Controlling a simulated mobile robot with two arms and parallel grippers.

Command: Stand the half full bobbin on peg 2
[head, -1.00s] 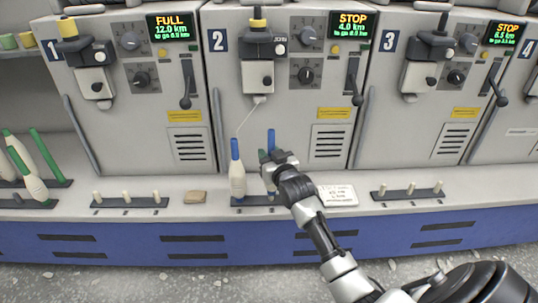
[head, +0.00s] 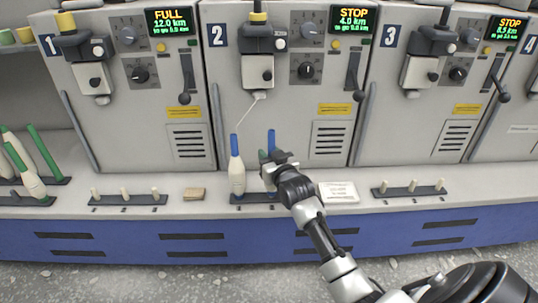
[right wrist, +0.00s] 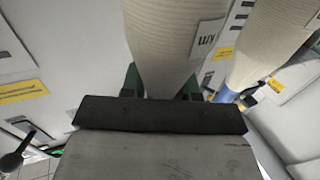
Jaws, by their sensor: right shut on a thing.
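My right gripper (head: 274,160) is shut on a pale yarn-wound bobbin (head: 268,182) with a blue tube top above the jaws. The right wrist view shows this bobbin's yarn body (right wrist: 172,40) close up, with a partly readable white label. It is upright over the black peg rack (head: 238,200) in front of machine 2. The arm hides its foot, so I cannot tell whether it sits on a peg. A second blue-topped bobbin (head: 237,178) stands just to its left at the rack's left end, apart from my gripper. My left gripper is not in view.
A thread runs from machine 2 (head: 283,110) down to the left bobbin. Racks with bare pegs stand at left (head: 128,200) and right (head: 408,191). A tan block (head: 194,194) and a white card (head: 339,193) lie beside the middle rack. Green-tubed bobbins (head: 28,180) stand far left.

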